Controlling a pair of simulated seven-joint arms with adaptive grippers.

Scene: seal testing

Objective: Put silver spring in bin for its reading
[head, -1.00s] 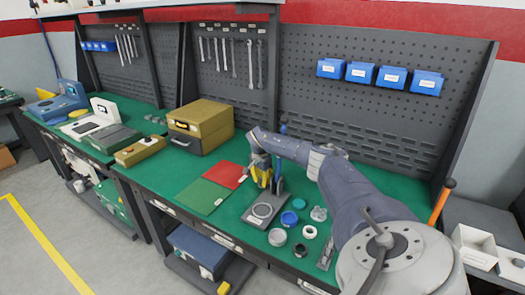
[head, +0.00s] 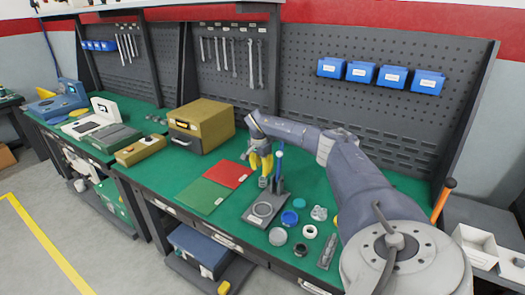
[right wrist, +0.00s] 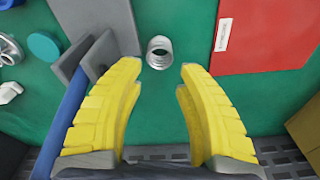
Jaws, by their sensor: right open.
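The silver spring (right wrist: 160,52) stands on the green bench top in the right wrist view, its open end facing the camera. My right gripper (right wrist: 158,75) has its yellow fingers spread wide and empty. The spring shows just beyond the gap between the fingertips, touching neither. In the head view my right gripper (head: 262,172) hangs over the bench between the red mat (head: 232,174) and a grey stand (head: 278,184). I cannot make out the spring clearly there. The green mat (head: 202,196) lies beside the red one. My left gripper is not in view.
The grey stand's plates (right wrist: 102,52) and a blue rod (right wrist: 62,125) are close to the left finger. A yellow-brown box (head: 202,124) stands behind. White bins (head: 474,240) are at right.

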